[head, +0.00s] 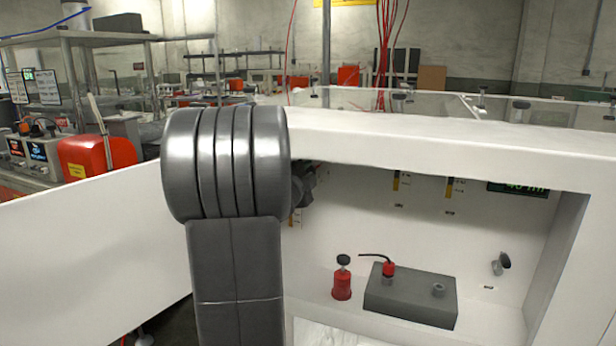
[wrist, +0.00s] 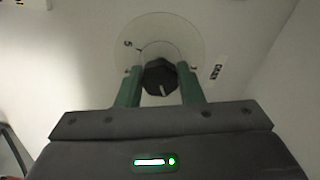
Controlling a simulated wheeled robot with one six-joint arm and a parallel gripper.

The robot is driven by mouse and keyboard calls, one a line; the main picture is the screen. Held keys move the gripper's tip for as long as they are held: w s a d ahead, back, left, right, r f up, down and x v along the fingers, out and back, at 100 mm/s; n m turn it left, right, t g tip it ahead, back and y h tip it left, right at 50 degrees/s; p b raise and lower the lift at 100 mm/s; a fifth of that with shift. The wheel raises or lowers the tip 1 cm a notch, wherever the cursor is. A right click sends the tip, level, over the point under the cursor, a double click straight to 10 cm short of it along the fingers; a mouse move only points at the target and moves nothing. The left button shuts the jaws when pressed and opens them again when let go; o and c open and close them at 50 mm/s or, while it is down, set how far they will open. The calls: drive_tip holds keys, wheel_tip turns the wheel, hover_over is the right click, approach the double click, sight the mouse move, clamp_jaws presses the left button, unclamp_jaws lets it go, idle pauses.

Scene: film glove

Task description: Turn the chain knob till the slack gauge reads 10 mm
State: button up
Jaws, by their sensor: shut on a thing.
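The black chain knob (wrist: 159,75) sits on a pale round dial plate (wrist: 188,38) in the wrist view. A "5" mark shows at the dial's upper left, and a label that seems to read "CHAIN" (wrist: 216,72) is on its right. A light pointer line on the knob faces down in the picture. My gripper (wrist: 160,71) is shut on the knob, one green finger on each side. In the head view my arm hides the knob. A dark display with green digits (head: 518,190) is partly cut off by the cabinet's top edge; I cannot tell its full reading.
The white cabinet (head: 560,125) has an overhanging top edge above my gripper. Inside stand a red bottle (head: 342,284) and a grey block (head: 410,298) with a red-capped fitting. A white door panel (head: 90,245) stands open at left.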

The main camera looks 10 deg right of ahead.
idle(0.3)
drive_tip(key=o, duration=1)
drive_tip(key=shift+c, duration=0.2)
drive_tip(key=p+v, duration=0.1)
drive_tip(key=v, duration=1.2)
drive_tip(key=shift+s+a, duration=0.25)
drive_tip(key=shift+s, duration=0.1)
drive_tip(key=shift+w, duration=0.1)
drive_tip(key=b+x, duration=0.1)
drive_tip(key=x, duration=1.2)
drive_tip(key=shift+w+d, duration=0.25)
drive_tip(key=shift+w, duration=0.05)
